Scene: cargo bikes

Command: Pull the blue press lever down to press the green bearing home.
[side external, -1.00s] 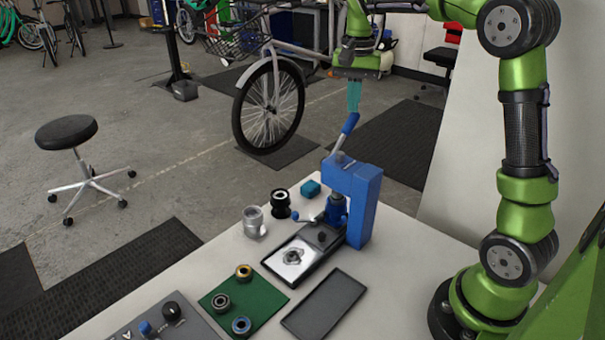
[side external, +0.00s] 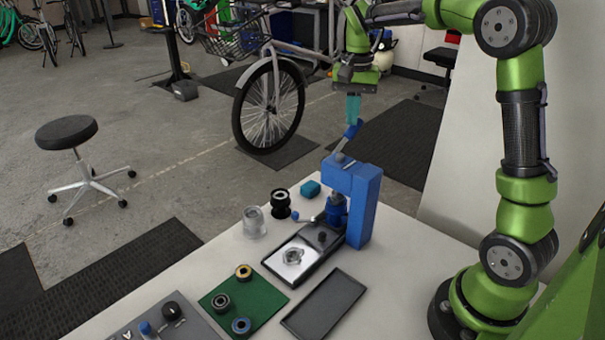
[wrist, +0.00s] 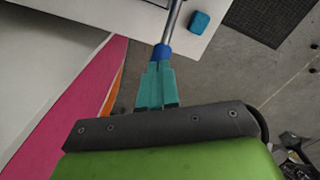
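The blue press (side external: 364,205) stands at the back edge of the white table. Its lever rises from the top, with a metal rod and a blue grip (side external: 352,130). My gripper (side external: 353,120) is above the press, its teal fingers pointing down at the grip's upper end. In the wrist view the fingers (wrist: 157,66) are close together at the blue grip (wrist: 161,52) and appear closed on it; they partly hide it. The press's blue ram (side external: 336,210) is above its black base (side external: 316,262). I cannot make out a green bearing in the press.
A green mat (side external: 262,292) carries ringed bearings. An empty dark tray (side external: 325,304) lies beside it. A clear cylinder (side external: 254,222), a black cylindrical part (side external: 280,203) and a teal block (side external: 311,189) stand left of the press. A bicycle (side external: 270,100) is behind the table.

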